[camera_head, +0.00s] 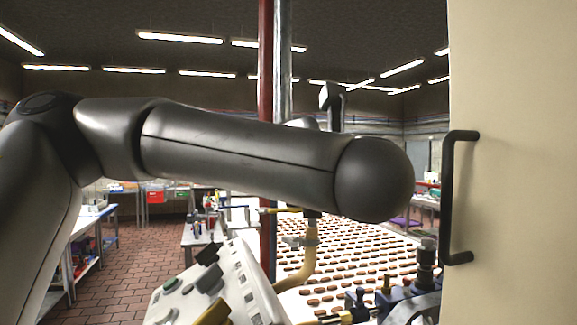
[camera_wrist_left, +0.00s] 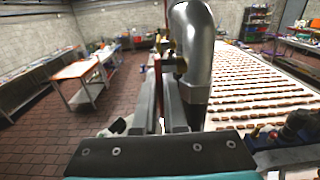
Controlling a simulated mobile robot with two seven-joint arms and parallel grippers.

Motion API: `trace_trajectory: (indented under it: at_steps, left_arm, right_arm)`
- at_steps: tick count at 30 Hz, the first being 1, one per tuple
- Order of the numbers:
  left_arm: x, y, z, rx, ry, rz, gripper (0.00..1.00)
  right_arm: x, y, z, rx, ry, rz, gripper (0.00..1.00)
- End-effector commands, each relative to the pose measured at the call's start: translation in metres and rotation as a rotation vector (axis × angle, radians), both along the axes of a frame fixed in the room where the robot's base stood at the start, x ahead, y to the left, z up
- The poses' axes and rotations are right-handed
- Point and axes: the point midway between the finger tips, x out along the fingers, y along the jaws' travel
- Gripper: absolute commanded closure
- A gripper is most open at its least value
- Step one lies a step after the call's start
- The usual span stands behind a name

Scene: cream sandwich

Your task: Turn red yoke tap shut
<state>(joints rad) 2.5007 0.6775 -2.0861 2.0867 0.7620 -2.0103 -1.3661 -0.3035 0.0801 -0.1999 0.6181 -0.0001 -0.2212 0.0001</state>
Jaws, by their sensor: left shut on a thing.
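In the left wrist view, the red tap handle (camera_wrist_left: 158,74) shows as a thin upright red strip between the fingers of my left gripper (camera_wrist_left: 162,92). The fingers are shut on it. A thick grey bent pipe (camera_wrist_left: 196,45) stands right beside the fingers, with a small brass-coloured fitting at its left side. The rest of the tap is hidden by the fingers and the pipe. In the head view, my left arm crosses the middle and hides the tap and the gripper. My right gripper is in neither view.
A red upright pipe (camera_head: 265,80) and a grey pipe (camera_head: 283,70) rise behind my arm. A white control box (camera_head: 230,285) stands low in front. A cream panel with a black handle (camera_head: 450,200) closes off the right. Rows of biscuits lie on a white conveyor (camera_head: 345,250).

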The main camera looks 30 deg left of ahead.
Motion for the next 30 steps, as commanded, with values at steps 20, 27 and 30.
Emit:
trace_trajectory:
  at_steps: [20, 27, 30]
  left_arm:
    - [-0.0007, -0.0006, 0.0005, -0.051, 0.04, 0.001, 1.0]
    - [-0.0027, -0.0028, 0.001, -0.179, 0.146, 0.001, 1.0]
    - [-0.0038, -0.0043, 0.0017, -0.249, 0.205, 0.001, 1.0]
  right_arm:
    - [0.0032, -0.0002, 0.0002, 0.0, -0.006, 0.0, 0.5]
    - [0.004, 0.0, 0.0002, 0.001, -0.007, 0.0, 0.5]
    - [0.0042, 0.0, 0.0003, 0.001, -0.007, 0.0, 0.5]
